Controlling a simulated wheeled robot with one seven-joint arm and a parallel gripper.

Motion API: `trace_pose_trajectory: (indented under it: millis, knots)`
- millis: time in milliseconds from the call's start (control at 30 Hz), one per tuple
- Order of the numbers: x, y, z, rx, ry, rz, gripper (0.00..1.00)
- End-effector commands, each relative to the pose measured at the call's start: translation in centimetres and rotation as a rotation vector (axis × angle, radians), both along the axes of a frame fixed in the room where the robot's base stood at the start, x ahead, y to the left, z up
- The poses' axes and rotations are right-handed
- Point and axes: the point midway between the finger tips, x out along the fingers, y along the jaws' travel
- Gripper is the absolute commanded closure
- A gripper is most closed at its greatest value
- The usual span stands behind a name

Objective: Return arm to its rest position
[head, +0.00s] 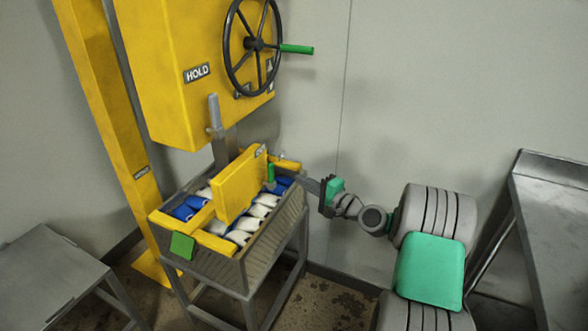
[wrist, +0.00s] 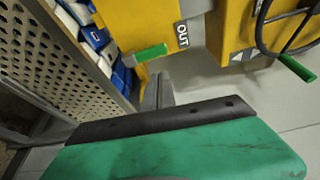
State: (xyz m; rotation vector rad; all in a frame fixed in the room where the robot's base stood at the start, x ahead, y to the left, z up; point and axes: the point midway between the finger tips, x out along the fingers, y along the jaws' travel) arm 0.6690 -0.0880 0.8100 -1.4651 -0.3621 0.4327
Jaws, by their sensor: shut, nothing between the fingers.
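My arm reaches in from the right in the head view. My gripper (head: 310,184) is beside the right end of a metal basket, with its fingers pointing left towards it. In the wrist view the fingers of my gripper (wrist: 158,92) show as grey bars beyond a green and black housing. They are together and hold nothing. Whether the fingertips touch the basket rim or a yellow part there cannot be told.
The perforated basket (head: 272,243) holds several blue and white packs (head: 240,237) under a yellow frame with an upright yellow plate (head: 241,185). A yellow machine (head: 190,75) with a black handwheel (head: 252,45) stands above. Metal tables flank left (head: 45,270) and right (head: 555,215).

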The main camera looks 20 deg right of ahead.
Motion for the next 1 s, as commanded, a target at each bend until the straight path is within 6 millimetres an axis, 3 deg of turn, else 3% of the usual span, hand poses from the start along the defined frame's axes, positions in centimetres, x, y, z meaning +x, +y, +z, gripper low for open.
trace_pose_trajectory:
  millis: [133,267,333,433,600,700,833,1000]
  knots:
    - [-0.1,1.5,1.4,-0.076,0.011,0.029,1.0]
    - [-2.0,7.2,5.1,-0.395,0.073,0.157,1.0]
    - [-4.8,10.3,7.1,-0.632,0.127,0.252,1.0]
    - [-10.4,12.4,9.7,-0.951,0.213,0.378,1.0]
    - [-22.5,11.6,14.2,-1.348,0.381,0.561,1.0]
    - [-28.2,10.3,15.5,-1.462,0.468,0.631,1.0]
    - [-32.0,9.3,15.8,-1.512,0.53,0.677,1.0]
    - [-32.5,9.1,15.4,-1.517,0.54,0.683,1.0]
